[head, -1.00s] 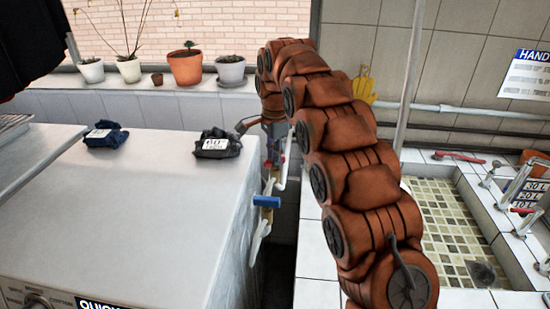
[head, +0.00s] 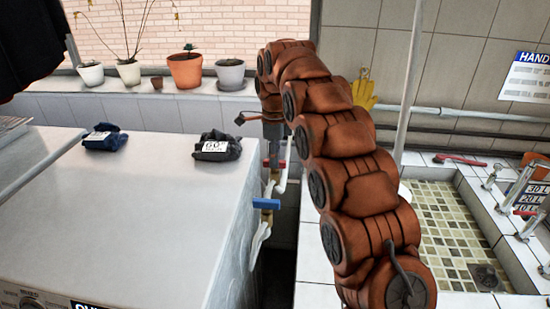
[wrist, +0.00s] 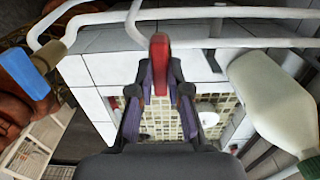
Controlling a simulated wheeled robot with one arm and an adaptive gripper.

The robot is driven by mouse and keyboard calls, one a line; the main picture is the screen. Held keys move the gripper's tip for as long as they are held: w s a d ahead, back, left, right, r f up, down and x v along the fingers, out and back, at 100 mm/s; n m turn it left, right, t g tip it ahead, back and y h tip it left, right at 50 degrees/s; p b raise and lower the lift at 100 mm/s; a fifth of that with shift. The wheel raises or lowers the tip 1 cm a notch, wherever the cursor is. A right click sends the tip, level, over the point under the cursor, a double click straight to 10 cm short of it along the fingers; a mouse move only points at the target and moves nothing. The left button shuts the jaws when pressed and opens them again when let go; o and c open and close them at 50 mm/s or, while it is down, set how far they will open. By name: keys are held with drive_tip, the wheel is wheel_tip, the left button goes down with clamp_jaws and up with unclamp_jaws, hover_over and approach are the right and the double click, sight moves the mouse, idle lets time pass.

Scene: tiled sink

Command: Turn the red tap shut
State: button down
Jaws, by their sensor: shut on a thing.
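The red tap handle (wrist: 160,62) stands upright in the middle of the wrist view, in front of white pipes. My gripper (wrist: 160,88) has a finger on each side of it and is shut on it. In the wrist view the handle appears to lie across the line of the pipes. In the head view a bit of the red handle (head: 281,163) shows below my gripper (head: 273,152), between the white machine and the tiled sink. My gripper and wrist hide most of the tap there.
A blue tap handle (head: 266,204) sits just below on the same pipework; it shows at left in the wrist view (wrist: 22,72). The white machine (head: 130,215) stands close on the left, with dark cloth bundles (head: 216,146) on top. A pale bottle (wrist: 275,100) is at right in the wrist view.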

idle(0.4)
drive_tip(key=c, duration=1.1)
unclamp_jaws()
